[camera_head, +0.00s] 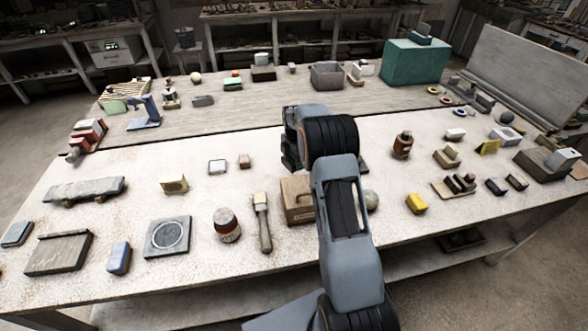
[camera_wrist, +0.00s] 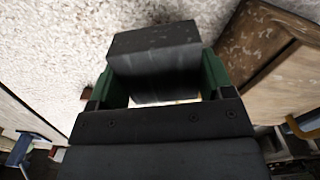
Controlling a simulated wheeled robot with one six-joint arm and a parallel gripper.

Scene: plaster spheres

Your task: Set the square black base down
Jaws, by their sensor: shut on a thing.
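The square black base (camera_wrist: 155,62) shows in the wrist view as a dark block with a flat top face. My gripper (camera_wrist: 160,82) is shut on it, with one green finger at each side. The white table surface (camera_wrist: 60,40) shows beyond it; I cannot tell whether the base touches the table. In the head view my gripper (camera_head: 290,150) is mostly hidden behind my own arm, around the middle of the white table, and I cannot make out the base there.
A wooden box (camera_head: 297,200) stands close to my arm and also shows at the right in the wrist view (camera_wrist: 280,75). A pale sphere (camera_head: 371,200) is right of my arm. The table between small blocks is clear.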

